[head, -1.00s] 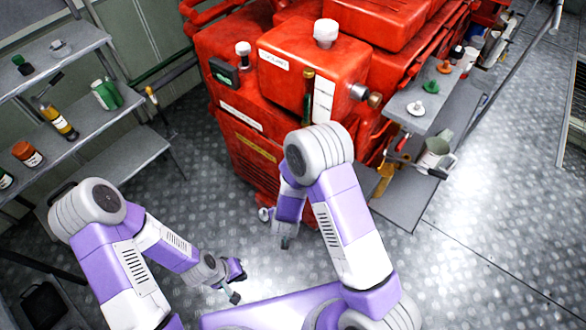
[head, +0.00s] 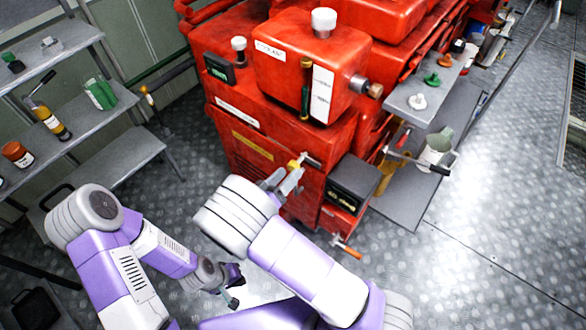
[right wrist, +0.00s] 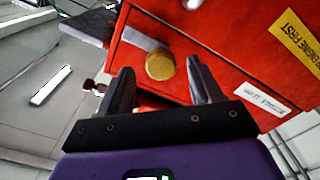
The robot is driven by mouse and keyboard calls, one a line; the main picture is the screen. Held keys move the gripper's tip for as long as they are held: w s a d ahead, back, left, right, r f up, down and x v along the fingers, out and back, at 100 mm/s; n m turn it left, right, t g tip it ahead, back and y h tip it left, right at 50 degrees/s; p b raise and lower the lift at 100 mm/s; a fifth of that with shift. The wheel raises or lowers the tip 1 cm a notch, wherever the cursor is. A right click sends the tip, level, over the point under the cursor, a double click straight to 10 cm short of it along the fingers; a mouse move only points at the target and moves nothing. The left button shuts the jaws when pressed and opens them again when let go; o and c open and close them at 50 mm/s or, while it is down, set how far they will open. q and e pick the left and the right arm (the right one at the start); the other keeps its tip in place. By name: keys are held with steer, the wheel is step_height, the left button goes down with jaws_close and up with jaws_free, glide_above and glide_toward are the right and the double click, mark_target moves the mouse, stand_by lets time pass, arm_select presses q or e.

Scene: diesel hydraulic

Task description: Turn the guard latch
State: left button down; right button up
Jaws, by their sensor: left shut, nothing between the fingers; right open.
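The guard latch (head: 311,159) shows in the head view as a grey handle by a yellow piece on the front of the red machine. In the right wrist view the latch (right wrist: 160,65) is a round yellow knob with a flat grey lever on the red panel. My right gripper (head: 286,181) is at the latch, partly hidden by its own arm. In the right wrist view its fingers (right wrist: 162,76) are open and the yellow knob appears between their tips. I see no clear contact. My left gripper (head: 236,286) is shut and empty, low over the floor.
The red machine (head: 235,105) fills the top middle. A dark box (head: 355,183) juts out right of the latch, with an orange-handled tool (head: 346,248) below. A grey side shelf (head: 425,100) holds caps. Shelves with bottles (head: 100,118) stand left. The floor at right is clear.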

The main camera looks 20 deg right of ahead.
mark_target(293, 168)
steer(key=shift+x, duration=1.8)
steer(key=c, duration=1.1)
steer(key=shift+o, duration=0.2)
